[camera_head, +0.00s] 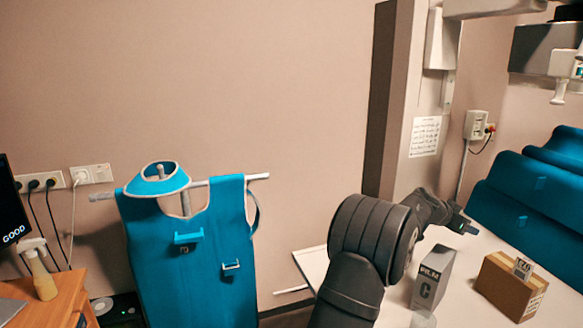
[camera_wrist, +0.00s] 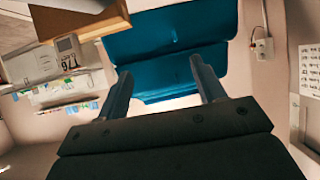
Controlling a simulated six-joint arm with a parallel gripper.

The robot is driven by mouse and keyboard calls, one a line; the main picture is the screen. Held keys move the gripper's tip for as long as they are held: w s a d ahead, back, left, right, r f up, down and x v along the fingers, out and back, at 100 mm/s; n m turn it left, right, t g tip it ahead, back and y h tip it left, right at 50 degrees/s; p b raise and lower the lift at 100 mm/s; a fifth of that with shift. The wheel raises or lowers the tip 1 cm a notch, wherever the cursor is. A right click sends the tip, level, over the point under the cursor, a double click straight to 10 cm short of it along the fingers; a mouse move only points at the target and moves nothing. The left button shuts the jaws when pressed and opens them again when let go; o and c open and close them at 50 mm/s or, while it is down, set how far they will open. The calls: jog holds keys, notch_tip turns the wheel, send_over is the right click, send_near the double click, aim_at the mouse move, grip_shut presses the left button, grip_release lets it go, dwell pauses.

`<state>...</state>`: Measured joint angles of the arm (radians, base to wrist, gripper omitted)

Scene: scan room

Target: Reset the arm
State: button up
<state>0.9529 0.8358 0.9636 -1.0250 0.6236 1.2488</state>
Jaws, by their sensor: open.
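My gripper (camera_head: 464,224) is at the far end of my dark arm, above the white table on the right side of the head view. In the wrist view my gripper (camera_wrist: 160,68) shows two dark fingers spread wide apart with nothing between them. The arm is bent at a thick ribbed joint and reaches to the right. The gripper touches nothing that I can see.
A FILM C box (camera_head: 432,278) and a brown box (camera_head: 508,288) stand on the white table (camera_head: 385,310), near my arm. A blue padded couch (camera_head: 520,205) is at the right. A blue apron (camera_head: 190,260) hangs on a rail. A spray bottle (camera_head: 41,277) stands on a wooden desk.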

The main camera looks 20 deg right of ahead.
jog(key=w+a+f, duration=0.1)
jog(key=w+a, duration=0.3)
jog(key=w, duration=0.5)
jog(key=shift+a, duration=0.2)
jog(key=o, duration=0.8)
notch_tip(320, 180, up, 5)
jog(key=s, duration=0.1)
jog(key=s+a+n+t+h, duration=0.1)
jog(key=s+a+n+t, duration=0.15)
jog(key=s, duration=1.25)
jog(key=s+a+n+t, duration=0.1)
jog(key=s+a+t, duration=0.15)
jog(key=s, duration=1.25)
jog(key=shift+g, duration=0.5)
jog(key=w+d+f, duration=0.1)
jog(key=d+f, duration=0.1)
jog(key=d, duration=0.1)
jog(key=w+d+f, duration=0.1)
jog(key=d+f, duration=0.2)
jog(key=w+d+f, duration=0.1)
jog(key=d+f, duration=0.2)
jog(key=shift+f, duration=0.1)
